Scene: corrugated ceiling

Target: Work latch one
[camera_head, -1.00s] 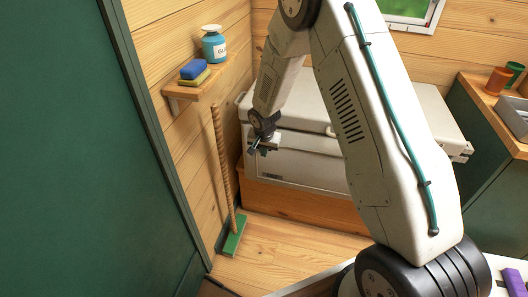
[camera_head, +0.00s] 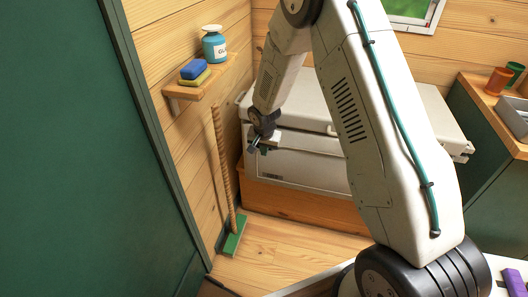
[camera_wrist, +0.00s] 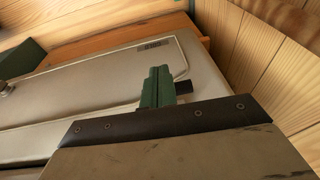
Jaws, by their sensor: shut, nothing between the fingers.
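The pale chest (camera_head: 310,172) stands against the back wall on a wooden base. My gripper (camera_head: 256,147) is at the upper left of its front, just below the lid edge, and looks small there. In the wrist view my gripper's green fingers (camera_wrist: 158,88) are shut together, with nothing seen between them, in front of the chest's front panel (camera_wrist: 100,85). A short dark stub (camera_wrist: 184,87) shows just right of the fingers. I cannot tell whether it is latch one, or whether the fingers touch it.
A broom (camera_head: 226,180) leans in the corner left of the chest. A shelf (camera_head: 205,83) with sponges and a bottle is above it. A green panel (camera_head: 80,150) fills the left side. A counter (camera_head: 500,118) with cups is at the right. Some floor (camera_head: 270,245) is clear.

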